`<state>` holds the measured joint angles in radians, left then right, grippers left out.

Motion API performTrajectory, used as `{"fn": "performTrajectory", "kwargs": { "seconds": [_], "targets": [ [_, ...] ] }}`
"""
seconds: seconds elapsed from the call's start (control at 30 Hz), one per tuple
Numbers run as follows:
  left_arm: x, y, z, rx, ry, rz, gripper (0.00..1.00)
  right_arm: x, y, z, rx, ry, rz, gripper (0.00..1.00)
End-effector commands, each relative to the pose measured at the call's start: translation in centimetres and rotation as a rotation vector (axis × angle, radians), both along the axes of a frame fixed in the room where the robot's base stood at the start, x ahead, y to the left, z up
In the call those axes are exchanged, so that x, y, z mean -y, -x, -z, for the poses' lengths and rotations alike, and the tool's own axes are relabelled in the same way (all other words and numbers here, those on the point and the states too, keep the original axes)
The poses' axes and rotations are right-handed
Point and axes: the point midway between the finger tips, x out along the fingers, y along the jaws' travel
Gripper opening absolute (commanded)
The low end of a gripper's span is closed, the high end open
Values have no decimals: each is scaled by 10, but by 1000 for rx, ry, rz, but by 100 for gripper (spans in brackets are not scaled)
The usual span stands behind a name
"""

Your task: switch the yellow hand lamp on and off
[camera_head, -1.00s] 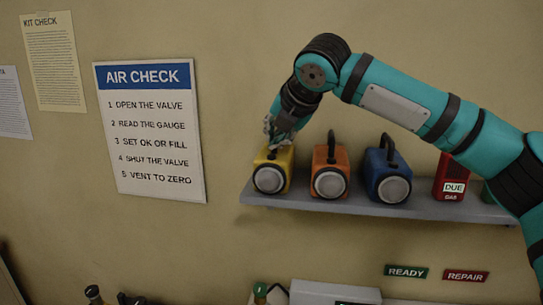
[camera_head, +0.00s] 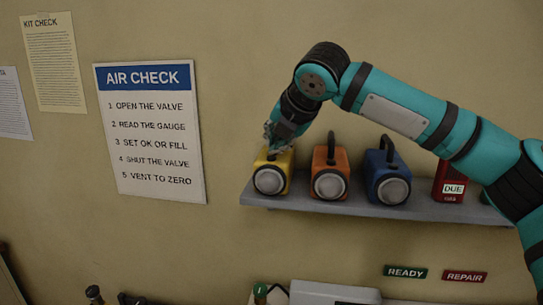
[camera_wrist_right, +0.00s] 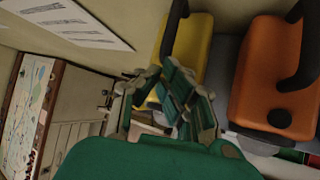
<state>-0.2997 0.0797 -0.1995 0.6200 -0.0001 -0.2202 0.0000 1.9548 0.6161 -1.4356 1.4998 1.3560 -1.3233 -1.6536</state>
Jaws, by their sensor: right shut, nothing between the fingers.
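The yellow hand lamp (camera_head: 284,167) stands at the left end of the wall shelf, its round pale lens facing me. The lens looks grey, with no clear glow. My right gripper (camera_head: 273,146) is at the top of the lamp, shut and empty, and hides the lamp's handle and most of its top. In the right wrist view the gripper (camera_wrist_right: 166,112) shows its green fingers just beside the yellow lamp body (camera_wrist_right: 196,48), with part of its dark handle visible. Whether the fingertips touch the lamp or its switch cannot be told. My left gripper is out of view.
An orange lamp (camera_head: 340,163) and a blue lamp (camera_head: 375,165) stand close to the right on the grey shelf (camera_head: 310,204). A red box (camera_head: 447,182) marked DUE stands further right. The air check sign (camera_head: 150,135) hangs left. The wall between sign and shelf is clear.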

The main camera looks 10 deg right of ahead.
Motion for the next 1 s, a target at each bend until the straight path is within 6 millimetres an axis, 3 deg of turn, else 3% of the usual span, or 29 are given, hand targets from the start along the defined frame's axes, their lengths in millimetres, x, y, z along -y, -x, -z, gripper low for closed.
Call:
{"fn": "performTrajectory", "kwargs": {
  "seconds": [1.0],
  "targets": [
    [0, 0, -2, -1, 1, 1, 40, 0, 0, 10, -2, 0, -1, 0]
  ]
}}
